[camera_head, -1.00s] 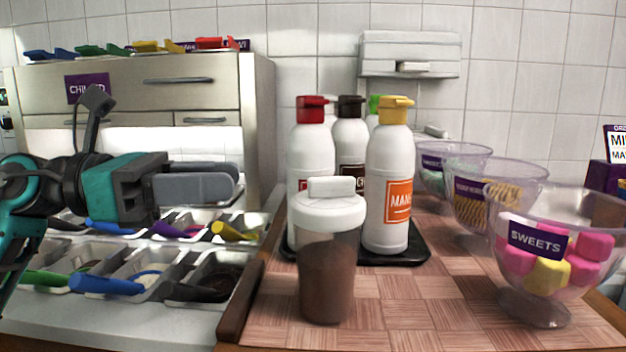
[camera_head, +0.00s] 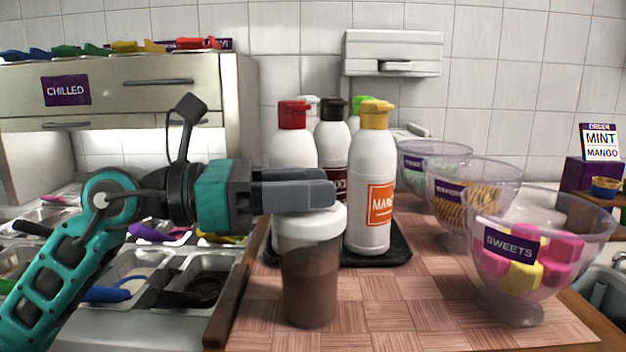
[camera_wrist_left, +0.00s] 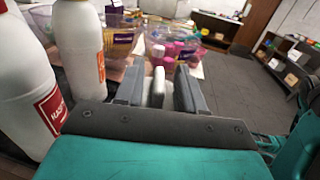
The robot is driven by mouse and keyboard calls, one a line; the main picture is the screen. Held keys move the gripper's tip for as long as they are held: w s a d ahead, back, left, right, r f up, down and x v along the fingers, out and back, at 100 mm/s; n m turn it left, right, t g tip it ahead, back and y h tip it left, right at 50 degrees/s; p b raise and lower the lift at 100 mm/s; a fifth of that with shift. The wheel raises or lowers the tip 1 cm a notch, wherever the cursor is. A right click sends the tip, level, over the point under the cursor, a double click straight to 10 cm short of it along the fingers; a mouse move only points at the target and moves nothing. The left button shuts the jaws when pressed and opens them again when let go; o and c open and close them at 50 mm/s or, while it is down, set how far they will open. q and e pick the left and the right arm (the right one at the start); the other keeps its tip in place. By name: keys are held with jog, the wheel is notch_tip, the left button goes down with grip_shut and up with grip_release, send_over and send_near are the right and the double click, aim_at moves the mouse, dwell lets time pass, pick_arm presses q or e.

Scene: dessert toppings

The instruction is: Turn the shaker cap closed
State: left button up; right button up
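The shaker (camera_head: 310,280) stands upright on the wooden board, a clear cup with brown contents. Its white cap (camera_head: 315,225) is on top, and the cap's upright tab is hidden behind my fingers in the head view. My left gripper (camera_head: 298,187) comes in level from the left at the height of the tab. In the left wrist view a white tab (camera_wrist_left: 157,86) stands between the two grey fingers, which are apart on either side of it. Whether they touch it is hard to tell. My right gripper is not in view.
White sauce bottles, one labelled mango (camera_head: 371,170), stand on a black tray (camera_head: 395,252) close behind the shaker. Glass bowls, including the sweets bowl (camera_head: 590,240), stand to the right. Topping bins (camera_head: 150,270) are at left. Bare board (camera_head: 410,320) lies right of the shaker.

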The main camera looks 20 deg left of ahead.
pick_arm(q)
jog(key=shift+w+d, duration=0.2)
jog(key=shift+d, duration=0.3)
grip_shut()
